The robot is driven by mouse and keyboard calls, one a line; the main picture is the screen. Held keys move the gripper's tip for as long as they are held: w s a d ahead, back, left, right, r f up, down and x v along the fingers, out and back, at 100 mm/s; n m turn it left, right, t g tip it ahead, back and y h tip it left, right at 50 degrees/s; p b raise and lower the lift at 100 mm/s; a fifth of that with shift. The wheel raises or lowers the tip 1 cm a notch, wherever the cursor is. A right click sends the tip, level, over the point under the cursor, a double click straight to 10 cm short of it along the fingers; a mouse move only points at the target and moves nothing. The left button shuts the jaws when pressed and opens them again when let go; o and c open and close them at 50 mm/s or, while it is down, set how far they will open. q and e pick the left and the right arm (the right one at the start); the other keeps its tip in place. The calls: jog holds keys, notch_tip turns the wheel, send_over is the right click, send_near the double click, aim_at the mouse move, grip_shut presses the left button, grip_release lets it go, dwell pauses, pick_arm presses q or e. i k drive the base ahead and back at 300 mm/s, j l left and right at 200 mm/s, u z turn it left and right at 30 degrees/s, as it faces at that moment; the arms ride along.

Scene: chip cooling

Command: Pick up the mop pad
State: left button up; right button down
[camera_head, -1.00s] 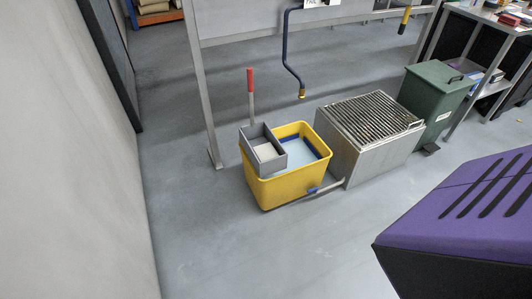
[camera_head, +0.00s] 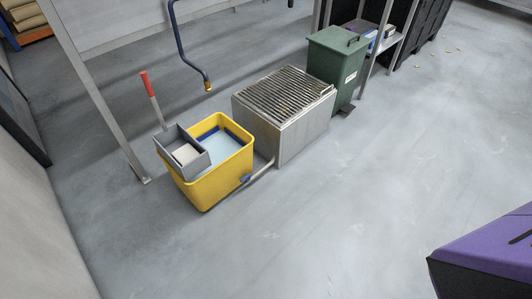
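A small off-white flat thing (camera_head: 185,153), which looks like the mop pad, lies in the grey box (camera_head: 168,141) on the left side of the yellow mop bucket (camera_head: 213,188). It is too small to tell for certain. The bucket stands on the floor left of the centre. Pale blue water (camera_head: 222,151) shows inside it. A stick with a red grip (camera_head: 146,84) stands up behind the grey box. Neither of my grippers is in view.
A green bin (camera_head: 334,62) is beyond. A blue hanging hose (camera_head: 186,44) and grey post (camera_head: 95,90) are behind. A purple-and-black body (camera_head: 485,255) fills the lower right. Front floor is clear.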

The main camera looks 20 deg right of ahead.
aim_at(185, 154)
jog(key=i+z, duration=0.25)
jog(key=i, duration=0.4)
jog(key=i+j+z, duration=0.2)
jog(key=i, duration=0.45)
